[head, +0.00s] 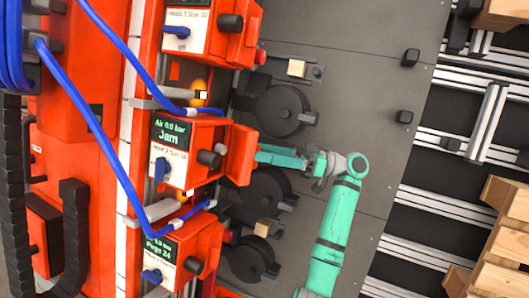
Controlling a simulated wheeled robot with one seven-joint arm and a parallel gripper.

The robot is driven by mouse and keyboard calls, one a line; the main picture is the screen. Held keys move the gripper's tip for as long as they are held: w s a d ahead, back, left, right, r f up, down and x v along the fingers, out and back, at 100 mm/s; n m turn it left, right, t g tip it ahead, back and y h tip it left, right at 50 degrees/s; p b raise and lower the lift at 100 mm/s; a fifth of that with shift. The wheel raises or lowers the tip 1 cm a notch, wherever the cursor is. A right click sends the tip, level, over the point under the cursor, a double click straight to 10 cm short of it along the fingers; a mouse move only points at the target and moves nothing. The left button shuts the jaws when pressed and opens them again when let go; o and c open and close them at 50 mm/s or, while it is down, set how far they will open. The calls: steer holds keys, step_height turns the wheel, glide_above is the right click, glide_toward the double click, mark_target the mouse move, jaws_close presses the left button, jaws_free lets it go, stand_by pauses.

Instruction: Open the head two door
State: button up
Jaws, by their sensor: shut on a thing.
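The middle orange head (185,150) has a dark screen with green text reading "Air 0.0 bar" and "Jam", a white label below it, a blue valve handle and a black knob. I take it as head two, though the label is too small to read surely. Its orange door (238,165) is the panel at its right side, and I cannot tell how far it stands open. My gripper (262,154), on the teal arm, reaches in from the right and is shut at the door's right edge. The fingertips and the part they grip are mostly hidden.
Similar orange heads stand above (205,30) and below (182,258). Blue hoses (95,125) run along the left. Dark round reels (281,110) sit by the grey plate (350,100). Rails (487,122) and wooden pallets (505,235) lie at the right.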

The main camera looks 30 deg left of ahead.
steer(key=v, duration=1)
steer(key=shift+w+d+f, duration=0.1)
steer(key=shift+w+d, duration=0.1)
steer(key=shift+d, duration=0.15)
steer(key=c, duration=0.4)
